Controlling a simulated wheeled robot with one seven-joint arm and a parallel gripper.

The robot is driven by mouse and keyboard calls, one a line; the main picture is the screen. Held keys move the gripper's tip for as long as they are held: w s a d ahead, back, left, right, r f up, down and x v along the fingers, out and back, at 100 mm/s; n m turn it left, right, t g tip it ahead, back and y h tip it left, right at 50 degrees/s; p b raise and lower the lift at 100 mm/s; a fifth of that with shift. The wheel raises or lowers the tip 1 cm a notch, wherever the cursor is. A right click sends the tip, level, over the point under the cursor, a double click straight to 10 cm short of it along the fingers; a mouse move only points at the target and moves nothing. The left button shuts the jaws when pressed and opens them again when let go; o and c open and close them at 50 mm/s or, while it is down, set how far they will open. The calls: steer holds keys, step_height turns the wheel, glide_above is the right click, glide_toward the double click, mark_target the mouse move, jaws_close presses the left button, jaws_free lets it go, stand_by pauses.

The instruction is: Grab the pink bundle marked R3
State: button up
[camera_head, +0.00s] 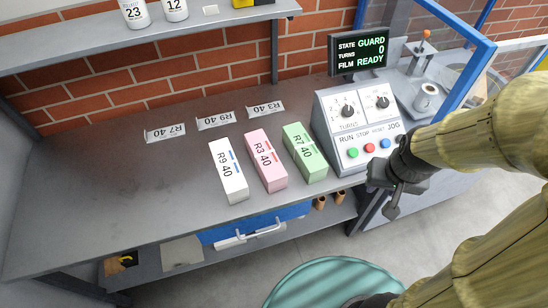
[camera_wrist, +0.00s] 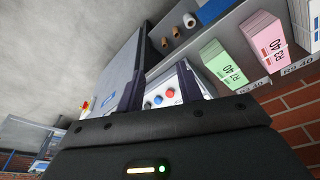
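The pink bundle marked R3 40 (camera_head: 266,160) stands on the grey bench between the white R9 40 bundle (camera_head: 228,171) and the green R7 40 bundle (camera_head: 304,152). In the wrist view the pink bundle (camera_wrist: 262,44) is at upper right, beside the green one (camera_wrist: 226,62). My gripper (camera_head: 388,200) is to the right of the bundles, in front of the control box and apart from all three. In the wrist view its two dark fingers (camera_wrist: 161,88) stand apart with nothing between them.
Label cards (camera_head: 215,120) lie behind the bundles. A shelf (camera_head: 150,42) overhangs the back. The bench (camera_head: 110,190) is clear at left. A blue-framed guard (camera_head: 468,60) stands at right.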

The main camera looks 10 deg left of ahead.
steer(key=o, duration=0.8)
steer(key=shift+w+f, duration=0.1)
steer(key=shift+w, duration=0.15)
steer(key=o, duration=0.6)
steer(key=w+f+n+p, duration=0.1)
steer(key=w, duration=0.1)
steer(key=w+a+f+n+t+p, duration=0.1)
steer(key=w+a+f+n+p, duration=0.1)
steer(key=w+f+n, duration=0.1)
steer(key=shift+w+a+f+t+y, duration=0.1)
steer(key=shift+w+a+t+y, duration=0.05)
steer(key=shift+w+t+y, duration=0.15)
steer(key=shift+c, duration=0.2)
steer(key=a+f+n+t+y+p, duration=0.1)
steer(key=a+f+n+y+p, duration=0.1)
steer(key=a, duration=0.6)
steer(key=a+f+n+t+y+p, duration=0.2)
steer(key=a+f+n+y+p, duration=0.1)
steer(key=a+y, duration=0.4)
steer(key=shift+s+a+f+n+p, duration=0.15)
steer(key=shift+a+f+n+p, duration=0.1)
steer(key=shift+a+n+p, duration=0.55)
steer(key=shift+b, duration=0.3)
